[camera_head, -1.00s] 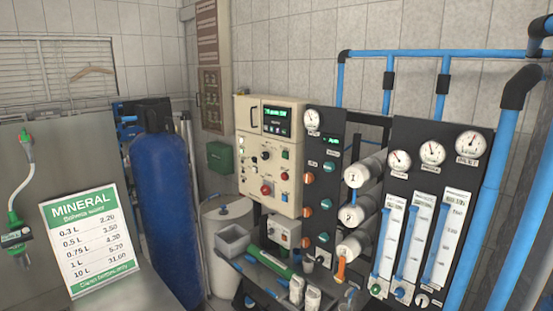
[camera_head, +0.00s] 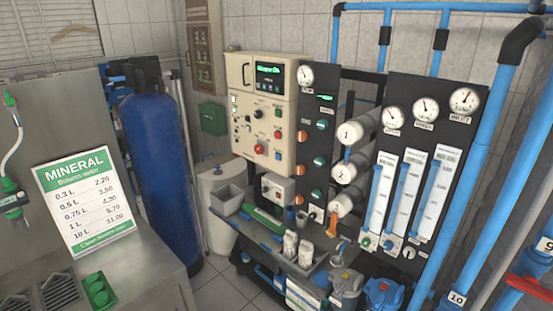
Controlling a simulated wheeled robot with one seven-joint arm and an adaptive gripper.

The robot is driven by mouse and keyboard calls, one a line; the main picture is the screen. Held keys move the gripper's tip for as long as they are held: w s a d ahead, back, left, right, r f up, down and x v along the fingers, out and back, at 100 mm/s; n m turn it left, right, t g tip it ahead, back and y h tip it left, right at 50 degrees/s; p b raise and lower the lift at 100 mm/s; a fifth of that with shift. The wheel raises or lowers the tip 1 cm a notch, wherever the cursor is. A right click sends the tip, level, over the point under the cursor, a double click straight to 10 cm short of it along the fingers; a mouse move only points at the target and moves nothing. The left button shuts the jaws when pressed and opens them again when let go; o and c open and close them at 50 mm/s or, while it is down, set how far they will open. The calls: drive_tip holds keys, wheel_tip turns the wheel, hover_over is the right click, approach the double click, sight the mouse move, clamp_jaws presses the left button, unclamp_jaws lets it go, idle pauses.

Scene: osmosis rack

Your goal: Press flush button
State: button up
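A cream control box (camera_head: 264,95) hangs at the centre. Its small screen (camera_head: 269,74) shows green text too small to read surely. Below the screen are several small buttons, knobs and lamps. A large red button (camera_head: 259,148) sits low on the box. I cannot read the labels, so I cannot tell which one is the flush button. My gripper is not in view.
A black panel (camera_head: 312,125) with a gauge and orange and teal knobs stands right of the box. A shelf (camera_head: 300,266) with bottles juts out below. A blue tank (camera_head: 160,165) and steel counter (camera_head: 150,262) with a price sign (camera_head: 85,200) stand left.

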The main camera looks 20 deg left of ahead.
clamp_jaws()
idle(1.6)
